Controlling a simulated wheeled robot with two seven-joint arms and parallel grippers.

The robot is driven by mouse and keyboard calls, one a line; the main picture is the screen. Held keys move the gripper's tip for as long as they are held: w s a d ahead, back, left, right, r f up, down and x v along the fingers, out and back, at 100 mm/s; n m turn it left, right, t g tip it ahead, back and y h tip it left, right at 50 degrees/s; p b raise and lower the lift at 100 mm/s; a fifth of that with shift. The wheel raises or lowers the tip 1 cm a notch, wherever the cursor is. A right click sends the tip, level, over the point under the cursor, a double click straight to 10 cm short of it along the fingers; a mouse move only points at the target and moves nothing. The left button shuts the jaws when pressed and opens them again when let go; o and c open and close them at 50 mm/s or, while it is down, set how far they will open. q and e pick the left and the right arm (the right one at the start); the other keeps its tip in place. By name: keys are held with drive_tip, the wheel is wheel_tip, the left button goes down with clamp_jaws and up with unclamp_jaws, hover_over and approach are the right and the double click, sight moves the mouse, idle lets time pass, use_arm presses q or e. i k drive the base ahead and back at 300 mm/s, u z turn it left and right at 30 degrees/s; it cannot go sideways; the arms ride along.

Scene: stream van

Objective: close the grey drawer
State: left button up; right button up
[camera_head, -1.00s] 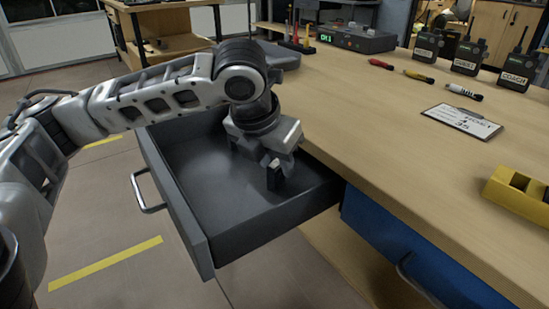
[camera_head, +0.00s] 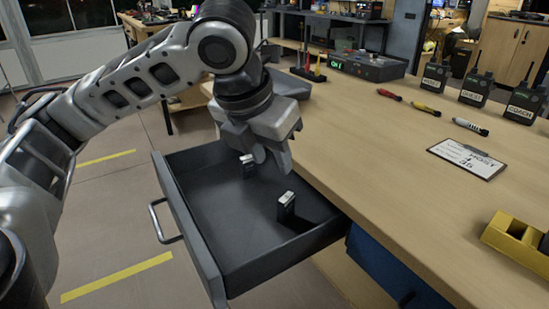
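The grey drawer (camera_head: 213,262) is pulled out from under the wooden workbench, with its metal handle (camera_head: 160,222) on the outer front. Two small black items with silvery tops stand in it: one (camera_head: 286,207) near the right side wall, the other (camera_head: 247,167) farther back, partly covered by my gripper. My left gripper (camera_head: 268,155) hangs over the rear part of the drawer, pointing down, with nothing visibly held. Its finger gap is not clear. My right gripper is out of view.
A blue drawer front (camera_head: 380,265) is beside the grey drawer. Floor before the drawer is clear.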

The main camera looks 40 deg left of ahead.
sight(228, 225)
drive_tip(key=k, duration=1.5)
